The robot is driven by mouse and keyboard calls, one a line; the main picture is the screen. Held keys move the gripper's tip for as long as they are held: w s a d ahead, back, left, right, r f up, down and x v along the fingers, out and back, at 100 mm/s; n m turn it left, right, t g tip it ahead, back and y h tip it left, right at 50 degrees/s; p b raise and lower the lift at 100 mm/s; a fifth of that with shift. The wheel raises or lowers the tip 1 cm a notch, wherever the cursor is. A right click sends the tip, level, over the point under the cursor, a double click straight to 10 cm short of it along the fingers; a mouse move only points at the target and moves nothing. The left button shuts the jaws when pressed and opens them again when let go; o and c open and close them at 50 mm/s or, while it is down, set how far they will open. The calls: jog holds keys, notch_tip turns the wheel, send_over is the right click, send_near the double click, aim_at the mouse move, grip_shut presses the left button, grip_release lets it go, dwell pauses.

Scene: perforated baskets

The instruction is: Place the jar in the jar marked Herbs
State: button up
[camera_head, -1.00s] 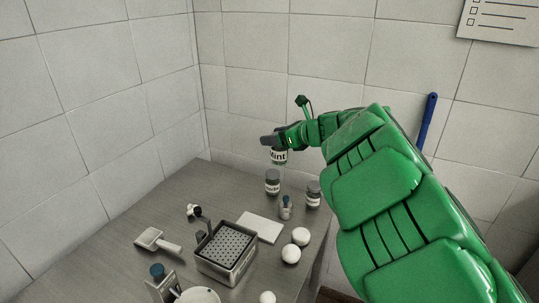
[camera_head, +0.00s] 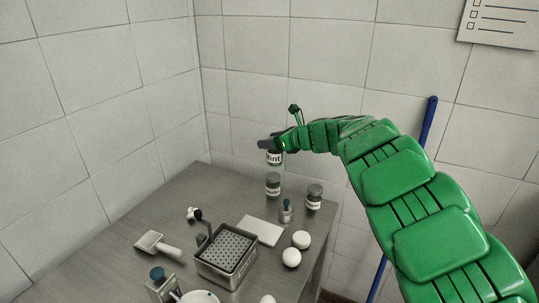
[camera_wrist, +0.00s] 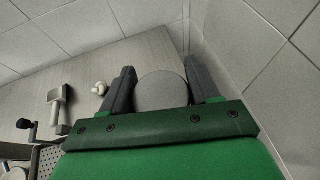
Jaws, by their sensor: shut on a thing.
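My gripper (camera_head: 268,144) is shut on a jar labelled Mint (camera_head: 274,158) and holds it above the back of the metal table. In the wrist view, the round grey lid of the Mint jar (camera_wrist: 162,90) sits between the two dark fingers of my gripper (camera_wrist: 162,88). A second labelled jar (camera_head: 273,186) stands upright on the table directly below the held jar in the picture. A third labelled jar (camera_head: 314,197) stands to its right near the table's right edge. The labels on these two standing jars are too small to read surely.
A perforated metal basket (camera_head: 212,268) stands at the front middle, with a white board (camera_head: 262,229) behind it. A small blue-topped item (camera_head: 286,211) stands before the jars. White balls (camera_head: 301,239) lie at right. Tiled walls bound the back.

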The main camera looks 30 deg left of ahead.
jog(key=shift+w+a+f, duration=0.35)
jog(key=shift+w+f, duration=0.15)
jog(key=shift+f, duration=0.75)
jog(key=shift+w+a+f, duration=0.4)
jog(key=shift+w+f, duration=0.1)
jog(key=shift+f, duration=0.7)
jog(key=shift+w+a+f, duration=0.35)
jog(key=shift+w+f, duration=0.15)
jog(key=shift+f, duration=0.75)
jog(key=o, duration=1.2)
jog(key=shift+f, duration=0.1)
jog(key=shift+d+r, duration=0.4)
jog(key=shift+d, duration=0.15)
jog(key=shift+v, duration=5.45)
jog(key=shift+s+f, duration=0.1)
